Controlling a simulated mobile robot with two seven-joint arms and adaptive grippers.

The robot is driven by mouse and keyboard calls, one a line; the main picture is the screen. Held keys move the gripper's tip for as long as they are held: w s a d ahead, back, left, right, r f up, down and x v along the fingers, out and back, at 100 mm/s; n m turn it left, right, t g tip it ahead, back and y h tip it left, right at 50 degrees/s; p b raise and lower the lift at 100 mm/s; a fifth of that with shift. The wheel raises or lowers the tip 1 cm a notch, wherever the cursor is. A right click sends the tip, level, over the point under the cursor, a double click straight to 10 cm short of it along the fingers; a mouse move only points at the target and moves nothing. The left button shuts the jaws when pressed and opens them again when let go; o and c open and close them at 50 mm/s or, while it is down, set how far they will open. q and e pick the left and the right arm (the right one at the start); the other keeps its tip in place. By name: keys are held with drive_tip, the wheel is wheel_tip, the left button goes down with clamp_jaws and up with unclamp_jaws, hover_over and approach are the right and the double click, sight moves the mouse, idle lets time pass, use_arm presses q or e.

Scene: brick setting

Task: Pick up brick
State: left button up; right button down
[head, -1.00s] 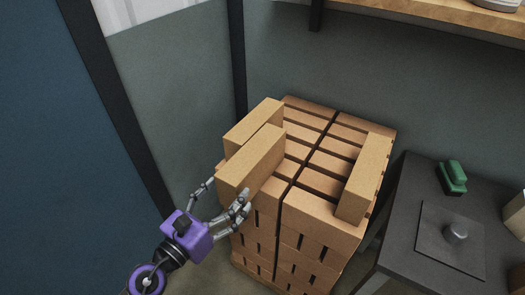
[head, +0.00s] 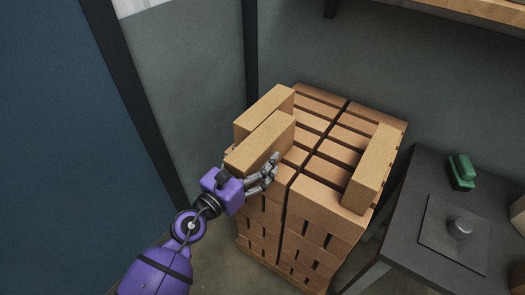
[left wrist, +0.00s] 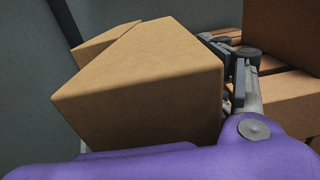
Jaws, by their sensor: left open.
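A tan brick (head: 262,143) lies on top of the left front of a stacked pile of bricks (head: 318,192). It fills the middle of the left wrist view (left wrist: 145,85). A second brick (head: 265,112) lies just behind it, and a third brick (head: 374,168) lies on the right side of the stack. My left gripper (head: 250,168) is open at the near end of the front brick. One finger group lies along the brick's right side; the other side's finger is hidden behind the brick in the head view. My right gripper is out of view.
A dark table (head: 405,238) stands close to the right of the stack, with a green object (head: 461,172) and a plate with a grey knob (head: 459,226). A wooden shelf (head: 465,18) is at the upper right. Walls stand behind and left.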

use_arm(q)
drive_tip(key=c, duration=1.8)
drive_tip(key=shift+w+r, duration=0.1)
drive_tip(key=shift+r, duration=0.1)
clamp_jaws()
drive_tip(key=shift+r, duration=0.1)
